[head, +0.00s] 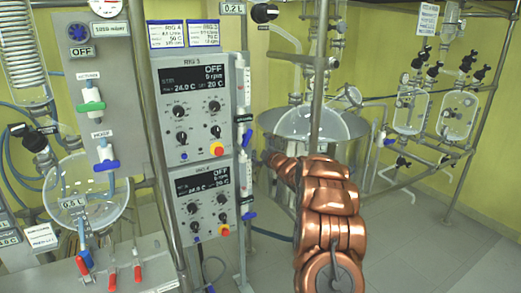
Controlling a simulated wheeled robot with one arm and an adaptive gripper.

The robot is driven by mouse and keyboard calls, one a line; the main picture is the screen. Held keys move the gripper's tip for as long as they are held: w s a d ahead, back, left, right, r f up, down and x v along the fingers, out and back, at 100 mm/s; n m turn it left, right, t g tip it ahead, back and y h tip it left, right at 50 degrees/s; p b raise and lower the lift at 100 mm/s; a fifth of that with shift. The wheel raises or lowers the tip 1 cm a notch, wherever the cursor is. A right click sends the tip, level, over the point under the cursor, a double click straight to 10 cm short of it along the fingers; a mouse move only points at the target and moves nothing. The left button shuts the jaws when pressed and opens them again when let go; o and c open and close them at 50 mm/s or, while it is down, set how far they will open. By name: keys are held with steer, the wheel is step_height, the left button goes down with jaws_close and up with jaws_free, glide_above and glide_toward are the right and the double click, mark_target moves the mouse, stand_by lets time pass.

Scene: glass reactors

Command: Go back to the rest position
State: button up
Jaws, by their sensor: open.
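My copper-coloured arm reaches up from the lower right of the head view, folded in front of a steel pole. My gripper does not show; only arm links are visible. From this one view I cannot tell whether the arm touches the pole or the vessel.
Left of the arm stand two stacked control boxes, the upper (187,110) and the lower (205,205). A 0.5 L glass reactor (85,195) is at far left. Glass vessels (410,108) hang on a frame at right. Grey floor (425,250) is clear at lower right.

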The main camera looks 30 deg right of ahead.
stand_by(0.4)
steer(key=s+a+m+g+h, duration=0.2)
steer(key=s+a+m+g, duration=0.65)
steer(key=s+a, duration=0.9)
steer(key=s+a+f+m+g+y, duration=0.1)
steer(key=s+a, duration=0.5)
steer(key=s, duration=0.8)
steer(key=s+a+f+g+y, duration=0.1)
steer(key=s+a+f+g, duration=0.2)
steer(key=s, duration=1.2)
steer(key=s+a+f+m+g+y, duration=0.1)
steer(key=s+a+f+g, duration=0.1)
steer(key=s+a+g, duration=0.5)
steer(key=s+a, duration=0.4)
steer(key=s, duration=0.4)
steer(key=shift+a+f+m+y, duration=0.15)
steer(key=shift+a+m+y, duration=0.05)
steer(key=shift+m+y, duration=0.15)
steer(key=shift+c, duration=0.2)
